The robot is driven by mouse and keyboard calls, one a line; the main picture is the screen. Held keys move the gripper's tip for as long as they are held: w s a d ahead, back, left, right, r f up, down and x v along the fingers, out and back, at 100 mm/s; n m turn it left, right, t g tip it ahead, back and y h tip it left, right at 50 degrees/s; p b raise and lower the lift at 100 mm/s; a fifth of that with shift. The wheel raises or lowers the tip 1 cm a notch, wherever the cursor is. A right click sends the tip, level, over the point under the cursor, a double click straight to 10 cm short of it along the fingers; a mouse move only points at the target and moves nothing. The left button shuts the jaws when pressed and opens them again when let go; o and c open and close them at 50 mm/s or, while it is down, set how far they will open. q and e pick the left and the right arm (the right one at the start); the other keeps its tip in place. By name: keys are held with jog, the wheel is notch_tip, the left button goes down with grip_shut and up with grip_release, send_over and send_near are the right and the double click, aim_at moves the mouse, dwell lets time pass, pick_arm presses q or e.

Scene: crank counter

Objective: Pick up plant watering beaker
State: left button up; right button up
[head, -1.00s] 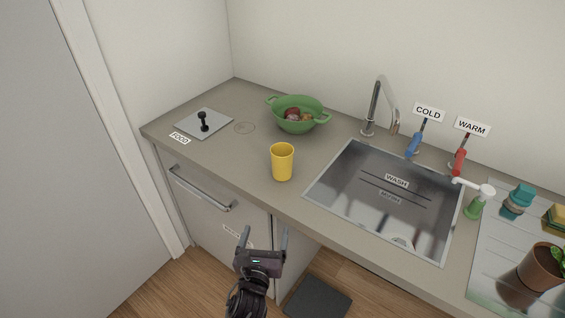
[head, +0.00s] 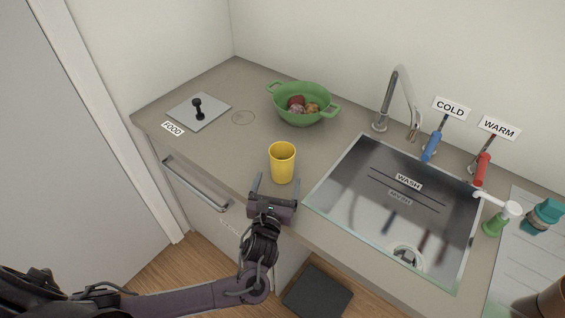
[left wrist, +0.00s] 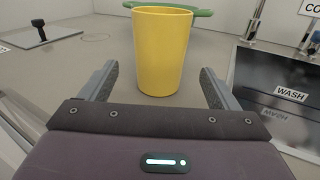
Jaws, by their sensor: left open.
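The yellow beaker (head: 282,163) stands upright on the counter, left of the sink. In the left wrist view the beaker (left wrist: 162,52) stands just ahead of and between the two fingers. My left gripper (head: 278,186) is open at the counter's front edge, its fingers pointing at the beaker. In the left wrist view the fingers (left wrist: 158,82) are spread wider than the beaker, with nothing held. My right gripper is not in view.
A green colander (head: 301,104) with food stands behind the beaker. The sink (head: 400,205) with its faucet (head: 391,100) lies to the right. A grey plate with a black knob (head: 198,110) is at the left. The counter around the beaker is clear.

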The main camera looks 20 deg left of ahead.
aim_at(284, 157)
pick_arm(q)
jog(key=shift+w, duration=0.85)
jog(key=w, duration=0.4)
jog(key=shift+w+a, duration=0.4)
jog(key=shift+w, duration=0.6)
jog(key=shift+s, duration=0.1)
jog(key=c, duration=1.1)
jog(key=shift+c, duration=0.6)
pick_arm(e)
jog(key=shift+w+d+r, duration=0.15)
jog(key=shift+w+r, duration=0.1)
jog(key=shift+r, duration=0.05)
